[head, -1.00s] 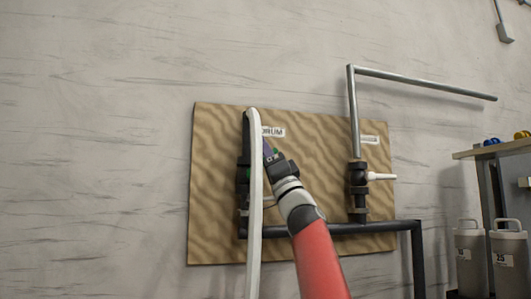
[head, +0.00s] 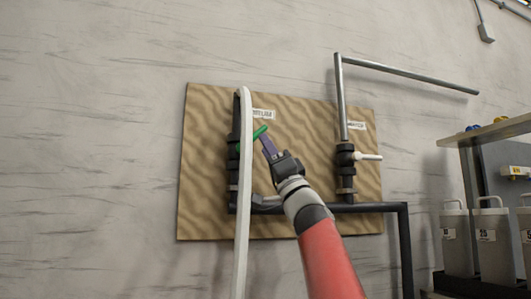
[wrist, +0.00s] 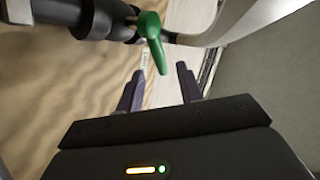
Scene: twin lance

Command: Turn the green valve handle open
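The green valve handle (head: 260,131) shows beside the white upright tube in the head view, pointing up and to the right. In the wrist view the green handle (wrist: 152,38) comes off a dark valve body (wrist: 85,17), its tip just ahead of the gap between my fingers. My gripper (head: 267,142) is close to the handle, its purple fingers pointing at it. In the wrist view my gripper (wrist: 160,75) has its fingers apart with nothing between them. Whether a finger touches the handle, I cannot tell. The tube hides part of the left valve.
The white tube (head: 243,190) stands close left of my gripper. A second valve with a white handle (head: 368,156) is on the right of the wooden board (head: 205,215). Dark pipe (head: 375,207) runs along the bottom. Shelving with grey canisters (head: 492,235) stands at right.

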